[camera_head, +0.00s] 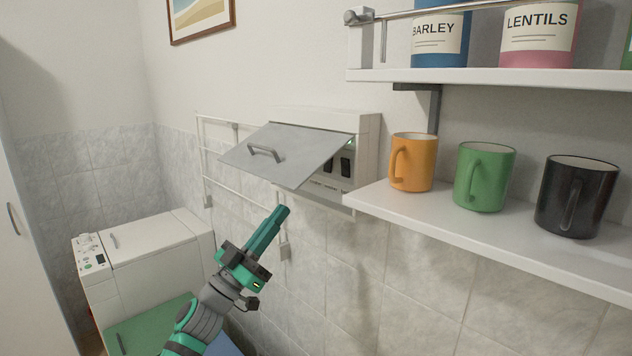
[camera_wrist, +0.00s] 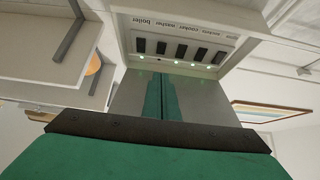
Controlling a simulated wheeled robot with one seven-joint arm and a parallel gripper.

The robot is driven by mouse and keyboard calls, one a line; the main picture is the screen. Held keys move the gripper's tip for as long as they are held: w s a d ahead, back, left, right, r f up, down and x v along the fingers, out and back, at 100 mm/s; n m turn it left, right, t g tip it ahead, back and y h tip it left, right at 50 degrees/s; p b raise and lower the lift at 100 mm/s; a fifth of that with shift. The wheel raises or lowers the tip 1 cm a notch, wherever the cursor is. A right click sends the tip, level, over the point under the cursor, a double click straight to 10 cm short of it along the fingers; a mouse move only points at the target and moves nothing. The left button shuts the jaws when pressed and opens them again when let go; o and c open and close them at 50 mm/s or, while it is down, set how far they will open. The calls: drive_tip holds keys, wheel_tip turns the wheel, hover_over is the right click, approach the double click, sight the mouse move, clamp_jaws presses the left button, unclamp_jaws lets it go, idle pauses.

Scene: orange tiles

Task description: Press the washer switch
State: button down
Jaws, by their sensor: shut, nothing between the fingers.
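The switch box (camera_head: 367,135) hangs on the wall with its grey cover (camera_head: 285,150) swung outward. In the wrist view, a row of several black switches shows upside down under printed labels. The washer switch (camera_wrist: 161,47) is second from the left there, beside the boiler switch (camera_wrist: 140,45). In the head view the cover hides most of the row; two switches show at its right edge. My gripper (camera_head: 284,211) is shut and empty, below the cover and apart from the switches. Its closed fingers (camera_wrist: 160,80) also show in the wrist view, pointing toward the panel.
A shelf (camera_head: 430,208) with orange, green and black mugs juts out just right of the box. An upper shelf (camera_head: 480,76) holds jars. A white rail (camera_head: 202,160) is on the wall behind. A white washing machine (camera_head: 150,250) stands at lower left.

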sight(327, 166)
drive_tip(key=shift+w+d+f+x, duration=0.25)
drive_tip(key=shift+f+x, duration=0.15)
drive_tip(key=shift+x, duration=1.75)
drive_tip(key=shift+w+d+f+x, duration=0.2)
drive_tip(key=shift+f+x, duration=0.2)
drive_tip(key=shift+x, duration=1.75)
drive_tip(key=shift+w+d+f+x, duration=0.25)
drive_tip(key=shift+f+x, duration=0.15)
drive_tip(key=shift+x, duration=1.7)
drive_tip(key=shift+s, duration=0.1)
